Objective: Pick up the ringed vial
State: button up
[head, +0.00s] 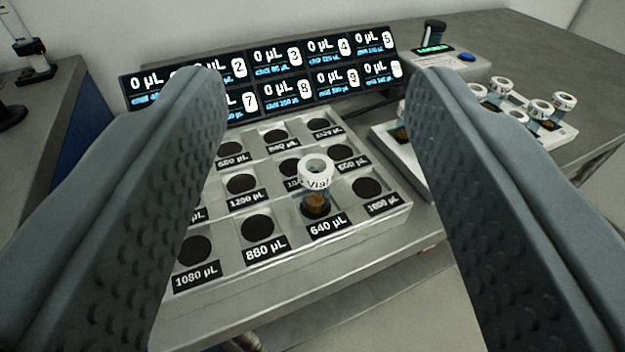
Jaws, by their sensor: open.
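A vial (316,203) with a white ring-shaped cap marked "Vial" and brownish contents stands upright in the rack (290,262), in the front-row slot labelled 640 µL. My gripper (318,88) is open, with one dark grey studded finger on each side of the picture. The vial shows between the fingers, apart from both, and nothing is held. The left finger hides part of the rack's left side and part of the display. Several more vials with similar white caps (564,101) stand at the right, so I cannot tell from a separate mark which one is ringed.
The other visible rack slots look empty, with dark round holes. A display panel (275,77) with numbered µL readings stands behind the rack. A white tray (397,150) sits right of the rack, partly behind my right finger. A grey device with a blue button (467,58) stands at the back right.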

aim_at(315, 171)
jog(key=k+l+z, duration=0.2)
jog(key=z, duration=0.2)
jog(key=k+l+z, duration=0.2)
jog(key=z, duration=0.25)
jog(key=l, duration=0.1)
